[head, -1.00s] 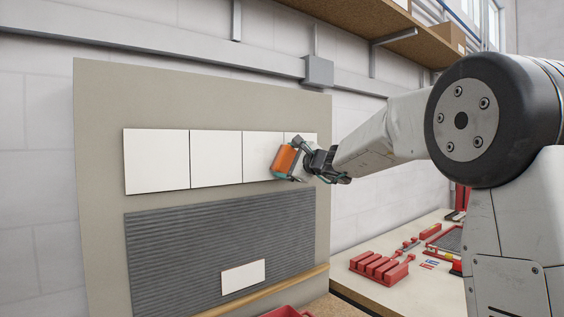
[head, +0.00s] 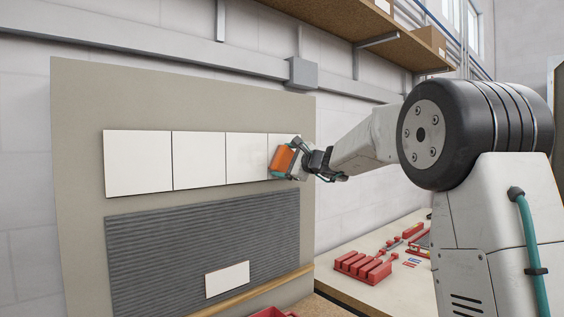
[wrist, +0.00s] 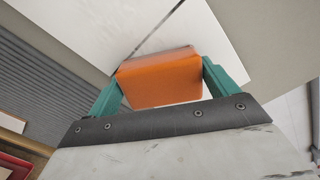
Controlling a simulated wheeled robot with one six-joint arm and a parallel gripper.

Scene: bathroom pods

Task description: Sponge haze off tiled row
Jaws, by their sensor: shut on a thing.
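My gripper (head: 297,161) is shut on an orange sponge (head: 282,160), in front of the right end of the row of white tiles (head: 199,160). In the wrist view the sponge (wrist: 162,80) sits between two teal fingers. It is at or very near the tile face (wrist: 95,30), over the dark joint between two tiles; I cannot tell whether it touches. The sponge and gripper hide much of the rightmost tile (head: 290,139). No haze can be made out clearly on the tiles at this size.
Below the row is a grey ridged adhesive area (head: 150,250) with a lone white tile (head: 227,279) on it. A wooden ledge (head: 240,296) runs under the panel. A bench (head: 390,265) with red holders (head: 362,267) stands at right. A shelf (head: 340,20) hangs above.

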